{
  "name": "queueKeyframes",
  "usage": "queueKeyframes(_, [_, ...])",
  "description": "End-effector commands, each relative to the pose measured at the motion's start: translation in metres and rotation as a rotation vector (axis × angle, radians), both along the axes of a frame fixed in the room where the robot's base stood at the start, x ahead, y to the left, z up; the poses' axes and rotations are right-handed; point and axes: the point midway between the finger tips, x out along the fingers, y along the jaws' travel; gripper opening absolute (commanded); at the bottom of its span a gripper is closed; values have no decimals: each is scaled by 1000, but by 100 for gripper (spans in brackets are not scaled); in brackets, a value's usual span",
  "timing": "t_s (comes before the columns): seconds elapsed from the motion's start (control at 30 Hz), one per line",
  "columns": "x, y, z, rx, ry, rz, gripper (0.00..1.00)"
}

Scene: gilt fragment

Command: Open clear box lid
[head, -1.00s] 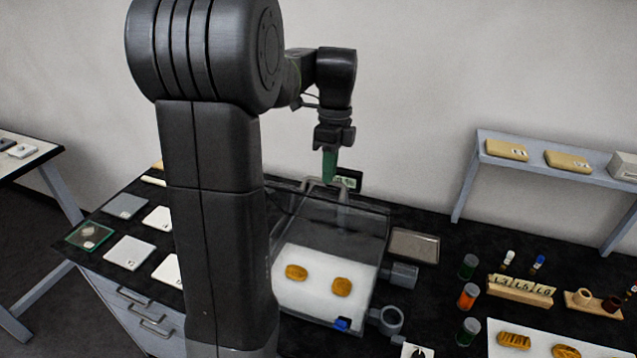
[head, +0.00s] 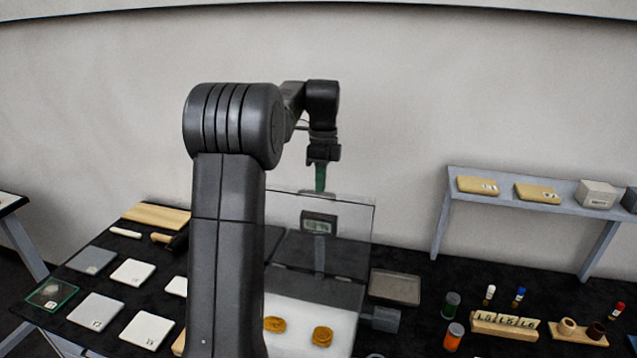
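The clear box (head: 358,318) stands on the black bench, with its front cut off by the bottom edge of the head view. Its clear lid (head: 352,218) stands raised, close to upright, at the back of the box. Two golden-brown fragments, a left one (head: 274,324) and a right one (head: 322,336), lie on the white bed inside. My gripper (head: 320,188), with green fingers, points down at the lid's top edge. The fingers overlap in this view, so their gap and any contact with the lid are unclear.
A small display (head: 318,222) shows through the lid. A grey tray (head: 395,286) lies right of the box.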

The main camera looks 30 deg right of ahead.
Motion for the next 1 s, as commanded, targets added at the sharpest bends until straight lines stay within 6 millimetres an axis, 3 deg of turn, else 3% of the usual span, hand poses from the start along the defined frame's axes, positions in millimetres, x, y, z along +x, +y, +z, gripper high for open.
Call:
queueKeyframes(0.03, [-9, 8, -41, 69, 64, -8, 0])
queueKeyframes(0.37, [-8, 8, -41, 69, 63, -7, 0])
queueKeyframes(0.47, [-8, 8, -41, 69, 63, -7, 17])
queueKeyframes(0.6, [-8, 8, -40, 69, 63, -6, 20])
queueKeyframes(0.67, [-8, 8, -38, 68, 62, -6, 21])
queueKeyframes(0.7, [-7, 7, -35, 65, 59, -6, 32])
queueKeyframes(0.87, [-5, 5, -9, 53, 48, -4, 32])
queueKeyframes(1.0, [-1, 1, 29, 35, 31, -3, 32])
